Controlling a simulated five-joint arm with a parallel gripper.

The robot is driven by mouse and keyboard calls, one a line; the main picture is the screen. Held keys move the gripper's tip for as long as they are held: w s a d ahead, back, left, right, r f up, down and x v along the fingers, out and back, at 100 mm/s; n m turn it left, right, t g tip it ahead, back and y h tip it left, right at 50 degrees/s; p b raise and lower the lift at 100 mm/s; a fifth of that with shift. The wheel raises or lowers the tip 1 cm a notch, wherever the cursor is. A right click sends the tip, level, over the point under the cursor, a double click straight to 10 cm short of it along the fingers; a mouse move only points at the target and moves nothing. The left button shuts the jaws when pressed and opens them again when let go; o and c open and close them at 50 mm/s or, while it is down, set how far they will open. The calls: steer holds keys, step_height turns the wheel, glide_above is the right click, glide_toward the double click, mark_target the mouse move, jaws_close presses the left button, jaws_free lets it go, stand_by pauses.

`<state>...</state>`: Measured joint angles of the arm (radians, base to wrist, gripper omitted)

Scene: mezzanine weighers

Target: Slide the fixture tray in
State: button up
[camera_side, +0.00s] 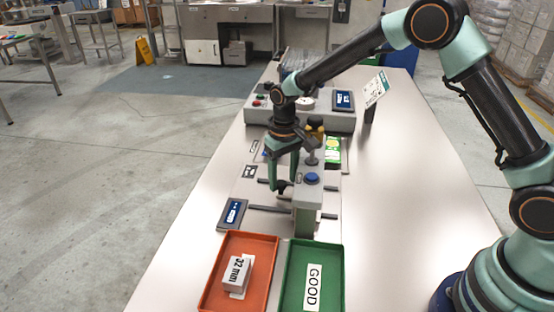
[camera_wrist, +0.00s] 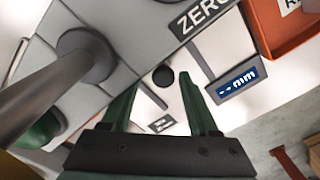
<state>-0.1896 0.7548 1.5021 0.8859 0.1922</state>
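The fixture tray seems to be part of the pale grey slotted plate (camera_side: 262,222) in the side view, but my arm and a grey post hide much of it and I cannot tell its edges. A small dark round knob (camera_wrist: 163,76) shows in the wrist view, just ahead of and between my fingertips. My gripper (camera_side: 283,184) points down over the plate, left of the grey post (camera_side: 308,212) with a blue button. In the wrist view my gripper (camera_wrist: 160,88) has its green fingers apart, with nothing clamped between them. Contact with the knob cannot be told.
A small display (camera_side: 233,214) stands at the plate's left. In front are an orange tray (camera_side: 210,295) holding a white "32 mm" block (camera_side: 237,272), and a green tray (camera_side: 334,275) labelled GOOD. A grey console (camera_side: 258,115) stands behind. The table's right side is clear.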

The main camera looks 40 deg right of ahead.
stand_by(0.3)
step_height(320, 180, up, 12)
stand_by(0.6)
steer(key=shift+r, duration=0.1)
steer(key=s+d+r+t, duration=0.1)
steer(key=r, duration=0.2)
steer(key=s+d+r+t, duration=0.1)
steer(key=s+d+r, duration=0.1)
steer(key=r, duration=0.1)
steer(key=s+d+r+t, duration=0.1)
steer(key=s+d+r, duration=0.1)
steer(key=r, duration=0.1)
steer(key=shift+s+d+m, duration=0.1)
steer(key=shift+s+m, duration=0.1)
steer(key=shift+m, duration=0.2)
steer(key=s+d+f+t, duration=0.1)
steer(key=s+d, duration=0.3)
steer(key=s, duration=0.9)
steer(key=shift+s+n+t, duration=0.25)
steer(key=shift+n+t, duration=0.15)
steer(key=shift+t, duration=0.4)
